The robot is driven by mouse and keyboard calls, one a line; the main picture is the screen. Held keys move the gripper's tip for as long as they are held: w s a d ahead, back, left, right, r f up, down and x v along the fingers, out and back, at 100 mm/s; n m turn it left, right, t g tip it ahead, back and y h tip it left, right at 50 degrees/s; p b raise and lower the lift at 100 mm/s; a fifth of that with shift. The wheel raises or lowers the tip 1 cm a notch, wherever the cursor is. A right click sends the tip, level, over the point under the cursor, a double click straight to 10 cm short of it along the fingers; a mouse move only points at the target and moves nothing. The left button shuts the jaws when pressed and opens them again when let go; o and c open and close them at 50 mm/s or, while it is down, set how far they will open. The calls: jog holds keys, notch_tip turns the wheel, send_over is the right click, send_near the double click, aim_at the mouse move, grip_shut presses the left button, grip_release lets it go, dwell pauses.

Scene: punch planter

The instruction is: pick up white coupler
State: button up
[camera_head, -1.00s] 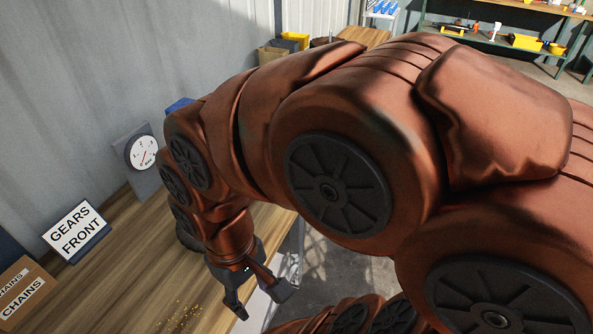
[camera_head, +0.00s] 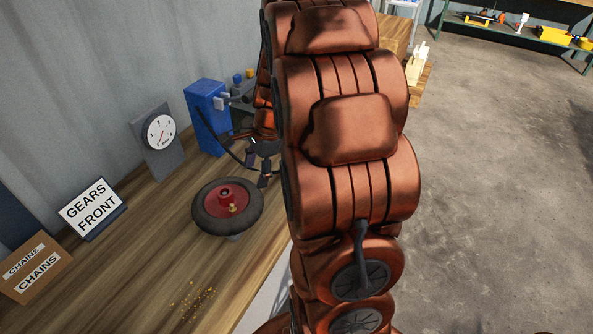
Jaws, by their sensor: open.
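I cannot make out a white coupler for certain in the head view. My gripper (camera_head: 258,168) is open, partly behind my arm, with its dark fingers pointing down over the workbench. It is just beyond a dark wheel with a red hub (camera_head: 213,203), and nothing shows between the fingers. A small brass-coloured part sits on the hub. My arm hides the bench to the right of the gripper.
The wooden workbench (camera_head: 150,235) runs along the wall. A blue box (camera_head: 207,120) with a dark hose, a dial gauge (camera_head: 160,133), a "GEARS FRONT" sign (camera_head: 93,209) and a "CHAINS" box (camera_head: 38,268) stand on it. Open floor (camera_head: 480,180) lies right.

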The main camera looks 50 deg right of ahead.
jog(key=w+d+f+m+t, duration=0.1)
jog(key=d+f+m, duration=0.25)
jog(key=d, duration=0.35)
jog(key=w+d+f+m+h, duration=0.1)
jog(key=d+f+m, duration=0.1)
jog(key=d+m, duration=0.35)
jog(key=w+d+f+m+t, duration=0.1)
jog(key=d+f+m, duration=0.2)
jog(key=d, duration=0.5)
jog(key=shift+d+p+x, duration=0.2)
jog(key=shift+p+x, duration=0.1)
jog(key=shift+x, duration=3.65)
jog(key=shift+s, duration=0.15)
jog(key=shift+c, duration=0.4)
jog(key=c, duration=1.1)
